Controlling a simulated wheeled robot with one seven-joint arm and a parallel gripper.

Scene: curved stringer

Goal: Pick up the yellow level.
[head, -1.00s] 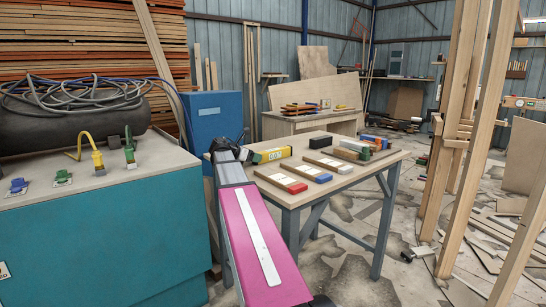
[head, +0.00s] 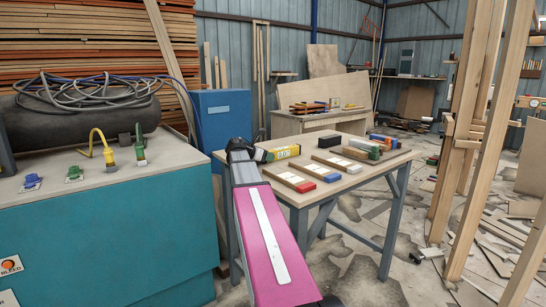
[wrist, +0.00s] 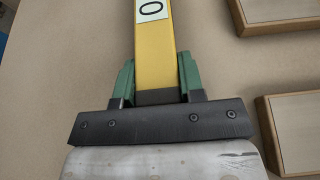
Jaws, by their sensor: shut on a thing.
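The yellow level (head: 283,152) is at the near left part of the grey-legged workbench (head: 345,187). In the wrist view the level (wrist: 155,55) runs straight out from my gripper, with a white label on top and a dark end near the jaws. My gripper (wrist: 157,78) has green fingers closed against both long sides of the level, near that end. In the head view my gripper (head: 259,155) is small and partly hidden by my arm. I cannot tell whether the level touches the bench top.
A teal cabinet (head: 110,235) stands at left. Upright timbers (head: 470,150) stand at right.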

